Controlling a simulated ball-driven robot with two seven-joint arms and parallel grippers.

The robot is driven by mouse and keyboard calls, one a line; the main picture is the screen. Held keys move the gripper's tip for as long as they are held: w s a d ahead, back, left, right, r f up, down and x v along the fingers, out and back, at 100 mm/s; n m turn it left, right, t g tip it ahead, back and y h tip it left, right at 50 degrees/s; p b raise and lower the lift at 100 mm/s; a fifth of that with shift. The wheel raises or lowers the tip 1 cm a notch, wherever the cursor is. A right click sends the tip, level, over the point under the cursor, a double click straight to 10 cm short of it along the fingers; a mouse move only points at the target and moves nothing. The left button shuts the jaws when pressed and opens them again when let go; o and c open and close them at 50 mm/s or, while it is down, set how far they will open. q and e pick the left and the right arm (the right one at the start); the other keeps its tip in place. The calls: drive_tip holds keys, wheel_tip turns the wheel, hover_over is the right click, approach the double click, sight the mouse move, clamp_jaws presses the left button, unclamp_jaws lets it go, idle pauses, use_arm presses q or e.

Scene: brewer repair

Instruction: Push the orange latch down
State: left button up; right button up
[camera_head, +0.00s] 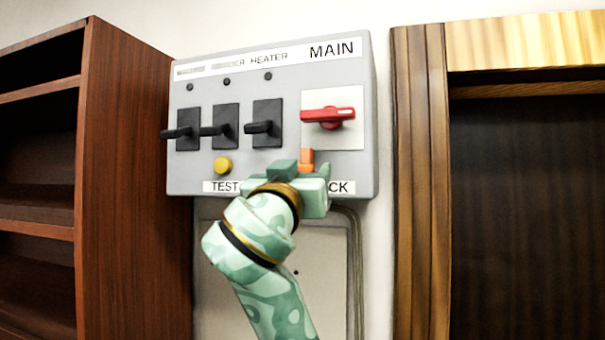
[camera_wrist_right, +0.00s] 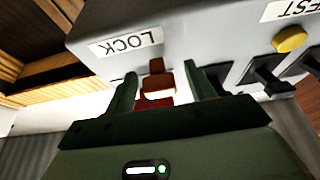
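The orange latch (camera_head: 307,157) sits low on the grey control box, just below the white plate of the red MAIN switch (camera_head: 328,116). In the wrist view the latch (camera_wrist_right: 158,87) shows between my fingers. My right gripper (camera_head: 305,172) is at the latch, its arm coming from below and covering part of the latch and of the LOCK label. In the wrist view my right gripper (camera_wrist_right: 160,74) is open, one finger on each side of the latch with gaps visible. Whether anything touches the latch I cannot tell. The red handle lies horizontal. My left gripper is not in view.
The control box (camera_head: 205,95) carries several black levers (camera_head: 225,128) and a yellow TEST button (camera_head: 223,165) left of the latch. A brown wooden shelf (camera_head: 130,180) stands at the left, and a wooden frame (camera_head: 420,180) at the right. A panel hangs below the box.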

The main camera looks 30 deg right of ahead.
drive_tip(key=b+v, duration=0.7)
drive_tip(key=v, duration=0.9)
drive_tip(key=shift+a, duration=0.15)
drive_tip(key=shift+f, duration=0.1)
